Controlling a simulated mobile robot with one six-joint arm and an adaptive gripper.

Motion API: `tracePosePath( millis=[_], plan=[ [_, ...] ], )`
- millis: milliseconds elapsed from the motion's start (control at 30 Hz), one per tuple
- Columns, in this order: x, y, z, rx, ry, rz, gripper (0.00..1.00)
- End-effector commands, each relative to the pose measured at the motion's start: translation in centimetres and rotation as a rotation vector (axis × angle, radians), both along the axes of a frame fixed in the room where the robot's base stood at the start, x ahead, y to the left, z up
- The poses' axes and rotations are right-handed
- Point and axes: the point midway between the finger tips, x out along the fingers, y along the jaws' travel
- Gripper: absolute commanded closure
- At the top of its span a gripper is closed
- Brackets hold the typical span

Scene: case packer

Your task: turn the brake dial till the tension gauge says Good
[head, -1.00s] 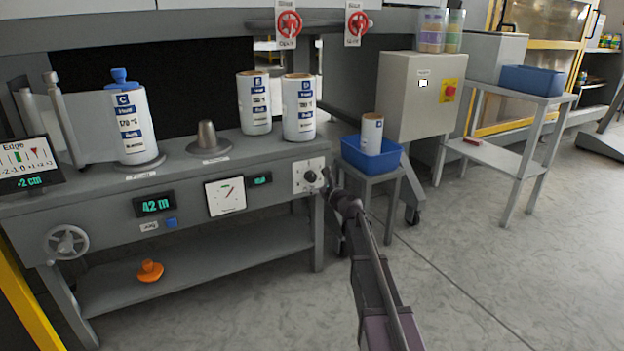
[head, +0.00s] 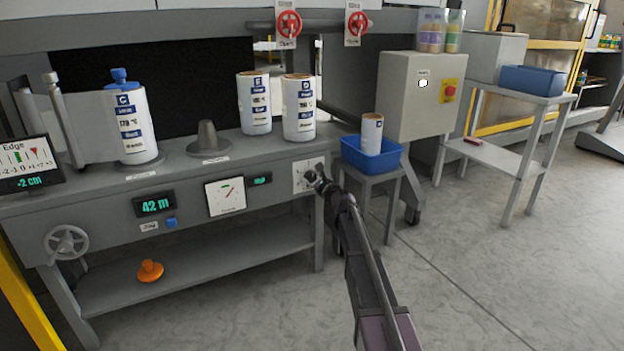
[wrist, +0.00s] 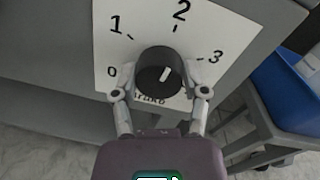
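The brake dial is a black round knob (wrist: 158,72) on a white plate (wrist: 105,50) marked 0, 1, 2 and 3. Its white mark points up and slightly right, near the 2. My gripper (wrist: 161,72) has one finger on each side of the knob, with slim gaps seeming to show, so it looks open around it. The tension gauge (head: 226,197) is a white square with a needle leaning up and right. The small green readout (head: 259,180) beside it is too small to read.
The grey bench (head: 270,155) carries white rolls (head: 299,118) and a grey cone (head: 207,140). A blue bin (head: 370,160) holding a roll stands on a stool just right of the dial. The floor in front is clear.

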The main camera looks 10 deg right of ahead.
Motion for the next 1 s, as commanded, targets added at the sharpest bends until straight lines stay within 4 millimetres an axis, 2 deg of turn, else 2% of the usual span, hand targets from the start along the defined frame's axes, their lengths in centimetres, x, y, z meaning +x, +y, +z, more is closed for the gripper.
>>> tracePosePath(
  millis=[333,800,1000],
  plan=[
    [0.16,0.04,0.04,-0.051,-0.016,0.000,0.90],
    [0.26,0.08,0.07,-0.389,-0.126,-0.001,0.90],
    [0.29,0.09,0.04,-0.464,-0.150,-0.001,0.90]
  ],
)
